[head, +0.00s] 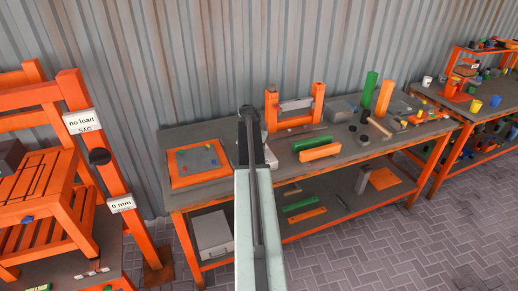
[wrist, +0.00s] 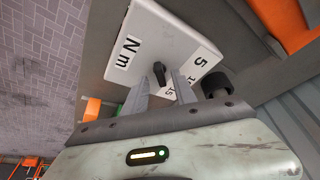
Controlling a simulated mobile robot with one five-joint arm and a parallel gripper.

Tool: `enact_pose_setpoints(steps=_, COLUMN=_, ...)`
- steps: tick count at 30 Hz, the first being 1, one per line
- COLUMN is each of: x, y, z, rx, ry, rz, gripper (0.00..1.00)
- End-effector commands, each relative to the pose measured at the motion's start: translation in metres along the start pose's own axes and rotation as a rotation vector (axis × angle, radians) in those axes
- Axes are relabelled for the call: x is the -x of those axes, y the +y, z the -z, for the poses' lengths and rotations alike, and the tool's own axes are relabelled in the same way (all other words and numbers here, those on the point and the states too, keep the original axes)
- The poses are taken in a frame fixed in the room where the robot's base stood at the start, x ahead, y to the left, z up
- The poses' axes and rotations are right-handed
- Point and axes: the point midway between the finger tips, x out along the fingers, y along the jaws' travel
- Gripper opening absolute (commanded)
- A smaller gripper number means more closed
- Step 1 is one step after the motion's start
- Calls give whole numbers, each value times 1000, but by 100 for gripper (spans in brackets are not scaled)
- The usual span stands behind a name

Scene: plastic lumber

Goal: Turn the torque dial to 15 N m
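The torque dial's black knob (wrist: 159,69) stands on a white box (wrist: 150,35) in the wrist view. The box bears an "N m" label and a white scale plate (wrist: 199,61) reading 5, with smaller figures partly hidden by my gripper. My gripper (wrist: 160,80) is open, its two grey fingers apart with the knob showing between and just beyond their tips. I cannot tell whether they touch it, nor which mark the knob points to. In the head view my arm hides most of the box (head: 271,157) on the workbench (head: 215,132).
A black round part (wrist: 215,83) is close to the right finger. On the bench, an orange-framed panel (head: 170,170) lies left, an orange stand (head: 273,110) behind, and green and orange planks (head: 320,152) right. A frame with "no load" and "0 mm" labels (head: 122,204) stands left.

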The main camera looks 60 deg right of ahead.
Motion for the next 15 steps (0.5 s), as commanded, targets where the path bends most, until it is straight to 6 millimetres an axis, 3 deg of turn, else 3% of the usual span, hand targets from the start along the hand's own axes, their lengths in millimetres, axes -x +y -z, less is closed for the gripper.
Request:
enact_pose_setpoints(steps=9, x=63, y=2, z=3, rx=0, ry=0, rz=-1, gripper=33)
enact_pose_setpoints(steps=15, x=73, y=2, z=1, rx=0, ry=0, rz=-2, gripper=33)
